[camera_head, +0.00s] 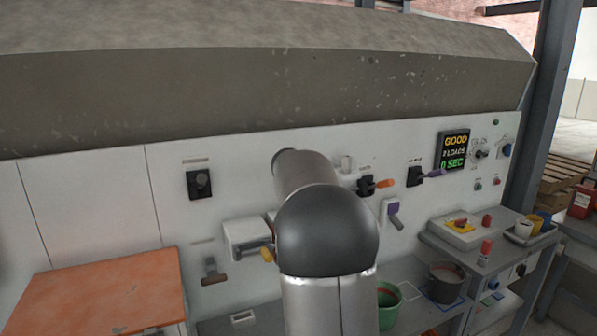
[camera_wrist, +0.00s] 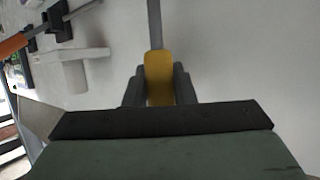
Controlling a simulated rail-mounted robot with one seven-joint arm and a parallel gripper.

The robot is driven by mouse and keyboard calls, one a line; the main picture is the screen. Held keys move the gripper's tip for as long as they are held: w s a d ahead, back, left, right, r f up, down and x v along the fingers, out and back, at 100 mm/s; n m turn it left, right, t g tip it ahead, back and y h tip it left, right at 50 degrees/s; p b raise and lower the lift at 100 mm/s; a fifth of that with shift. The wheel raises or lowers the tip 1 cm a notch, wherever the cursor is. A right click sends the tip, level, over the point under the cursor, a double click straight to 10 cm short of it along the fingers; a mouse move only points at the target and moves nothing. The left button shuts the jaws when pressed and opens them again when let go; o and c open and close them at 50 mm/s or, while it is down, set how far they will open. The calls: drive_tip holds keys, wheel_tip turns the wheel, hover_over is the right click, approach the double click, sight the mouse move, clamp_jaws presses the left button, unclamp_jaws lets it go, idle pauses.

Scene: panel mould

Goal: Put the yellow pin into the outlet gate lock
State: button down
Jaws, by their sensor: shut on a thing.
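In the wrist view, my gripper (camera_wrist: 159,92) is shut on the yellow handle of a pin (camera_wrist: 158,75). Its grey shaft points up in the picture, away from the jaws, and its tip is out of frame. In the head view my arm hides the gripper and the held pin. A black lock block with an orange-handled pin (camera_head: 385,183) is on the white panel; it also shows at the wrist view's upper left (camera_wrist: 57,20). Another black block (camera_head: 414,176) holds a purple handle. A black fitting (camera_head: 199,183) sits left of my arm. Labels are too small to identify the outlet gate lock.
A white box (camera_head: 245,238) with a yellowish handle beside it projects from the panel. A white peg (camera_wrist: 75,66) projects near the orange-handled pin. An orange-topped cabinet (camera_head: 105,290) stands lower left. A green bucket (camera_head: 388,305) and dark bucket (camera_head: 445,280) are lower right.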

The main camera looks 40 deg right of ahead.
drive_tip(key=shift+f+b, duration=2.8)
drive_tip(key=shift+b, duration=0.2)
drive_tip(key=c, duration=1.1)
unclamp_jaws()
drive_tip(key=b+v, duration=0.3)
drive_tip(key=v, duration=1.4)
drive_tip(key=shift+s+b, duration=0.2)
drive_tip(key=shift+b, duration=0.2)
drive_tip(key=s+a+f+n+g+y+p, duration=0.25)
drive_tip(key=s+a+f, duration=0.25)
drive_tip(key=a+f, duration=0.35)
drive_tip(key=s+a+f+n+g+y+p, duration=0.15)
drive_tip(key=s+a+f+y, duration=0.25)
drive_tip(key=a+f, duration=0.45)
drive_tip(key=s+a+f+n+g+y, duration=0.1)
drive_tip(key=s+a+f, duration=0.2)
drive_tip(key=s, duration=0.2)
drive_tip(key=s+a+f+n+g+y+p, duration=0.1)
drive_tip(key=s+a+f+n+g, duration=0.1)
drive_tip(key=s+a+f, duration=0.2)
drive_tip(key=s+a+f+n+g+y+p, duration=0.1)
drive_tip(key=s+a+f+n+g, duration=0.1)
drive_tip(key=s+a+f, duration=0.2)
drive_tip(key=shift+s+a, duration=0.2)
drive_tip(key=shift+s, duration=1.3)
